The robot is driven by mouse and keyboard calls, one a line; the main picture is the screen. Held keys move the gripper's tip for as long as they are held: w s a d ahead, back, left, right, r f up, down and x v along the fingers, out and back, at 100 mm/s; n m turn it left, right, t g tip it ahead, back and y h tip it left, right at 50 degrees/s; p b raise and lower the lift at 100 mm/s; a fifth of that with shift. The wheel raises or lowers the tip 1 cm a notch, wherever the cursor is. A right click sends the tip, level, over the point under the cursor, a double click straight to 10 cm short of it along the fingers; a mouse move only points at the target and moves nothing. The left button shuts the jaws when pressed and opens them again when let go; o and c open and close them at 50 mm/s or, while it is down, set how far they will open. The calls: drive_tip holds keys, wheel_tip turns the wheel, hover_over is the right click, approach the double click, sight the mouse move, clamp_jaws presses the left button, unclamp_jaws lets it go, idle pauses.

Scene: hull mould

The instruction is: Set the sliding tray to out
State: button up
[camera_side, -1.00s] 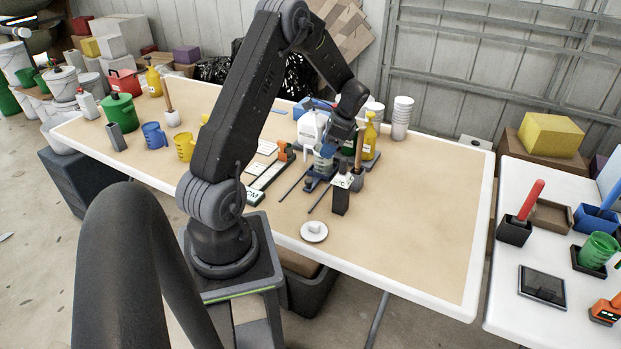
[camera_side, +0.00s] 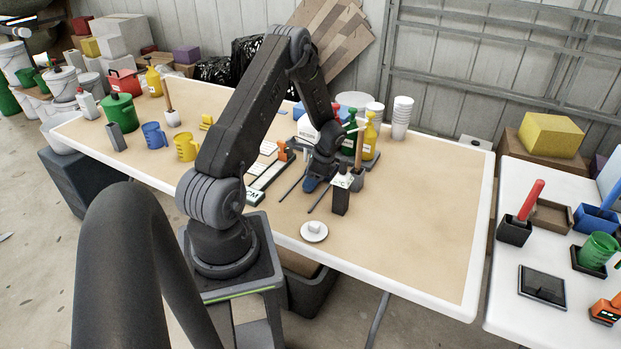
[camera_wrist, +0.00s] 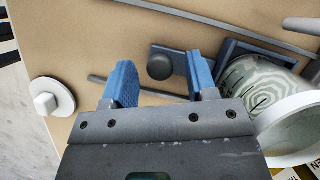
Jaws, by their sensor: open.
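The sliding tray (camera_wrist: 231,47) is blue and holds a pale, green-patterned glass vessel (camera_wrist: 258,82). A dark plate with a round grey knob (camera_wrist: 160,66) extends from its left side in the wrist view. Two dark rails (camera_wrist: 225,22) run alongside; they also show in the side view (camera_side: 291,187). My gripper (camera_wrist: 159,60) is open and empty, its blue fingers on either side of the knob in the picture, with gaps on both sides. I cannot tell whether the fingertips are level with the knob. In the side view my wrist hides most of the tray.
A dark holder (camera_side: 341,200) stands close to the right rail. Green and yellow bottles (camera_side: 370,137) stand behind my gripper. The table's right part is clear.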

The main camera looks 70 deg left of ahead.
drive_tip(key=shift+c, duration=0.4)
clamp_jaws()
drive_tip(key=s+d, duration=1)
drive_tip(key=shift+s+d, duration=0.2)
drive_tip(key=shift+o, duration=0.4)
unclamp_jaws()
drive_tip(key=shift+w, duration=0.1)
